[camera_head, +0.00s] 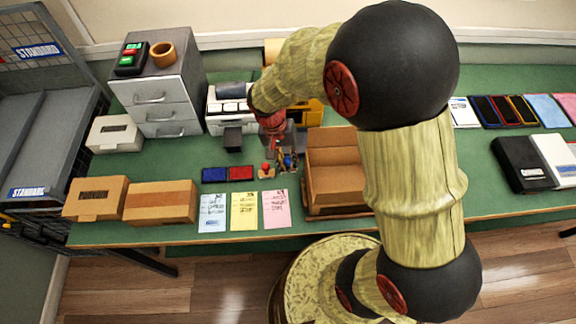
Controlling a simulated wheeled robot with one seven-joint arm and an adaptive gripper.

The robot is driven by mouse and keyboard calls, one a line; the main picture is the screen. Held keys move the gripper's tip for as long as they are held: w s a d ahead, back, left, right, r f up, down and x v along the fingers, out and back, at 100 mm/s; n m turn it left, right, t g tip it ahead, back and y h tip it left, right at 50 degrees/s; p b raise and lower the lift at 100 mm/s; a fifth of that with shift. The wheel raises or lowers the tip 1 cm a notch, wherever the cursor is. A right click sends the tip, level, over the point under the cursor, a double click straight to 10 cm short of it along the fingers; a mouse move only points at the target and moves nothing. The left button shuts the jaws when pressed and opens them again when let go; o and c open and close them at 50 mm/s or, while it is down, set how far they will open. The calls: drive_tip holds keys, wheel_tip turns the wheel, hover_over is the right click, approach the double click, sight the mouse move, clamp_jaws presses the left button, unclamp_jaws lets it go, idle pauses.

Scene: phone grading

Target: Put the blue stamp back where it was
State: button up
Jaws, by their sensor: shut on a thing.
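My gripper (283,153) is over the green table, just left of the open cardboard box. It is shut on the blue stamp (287,162), which shows as a small blue spot at the fingertips. The fingers hide most of the stamp, and I cannot tell whether its base touches the table. A red-topped stamp (266,169) stands just to the left on a small tan base. A blue ink pad (214,175) and a red ink pad (242,173) lie side by side further left.
The open cardboard box (333,181) stands close right of my gripper. Blue, yellow (244,211) and pink (276,209) sheets lie in front. A small dark block (232,138) and a white machine (222,117) stand behind. Brown boxes (160,202) and grey drawers (165,92) are left.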

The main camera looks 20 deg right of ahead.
sight(288, 166)
drive_tip(key=shift+w+f+b, duration=0.2)
drive_tip(key=shift+f, duration=0.75)
drive_tip(key=shift+w+f+b, duration=0.15)
drive_tip(key=shift+f+b, duration=0.05)
drive_tip(key=shift+f, duration=0.7)
drive_tip(key=shift+f, duration=0.15)
drive_tip(key=o, duration=0.9)
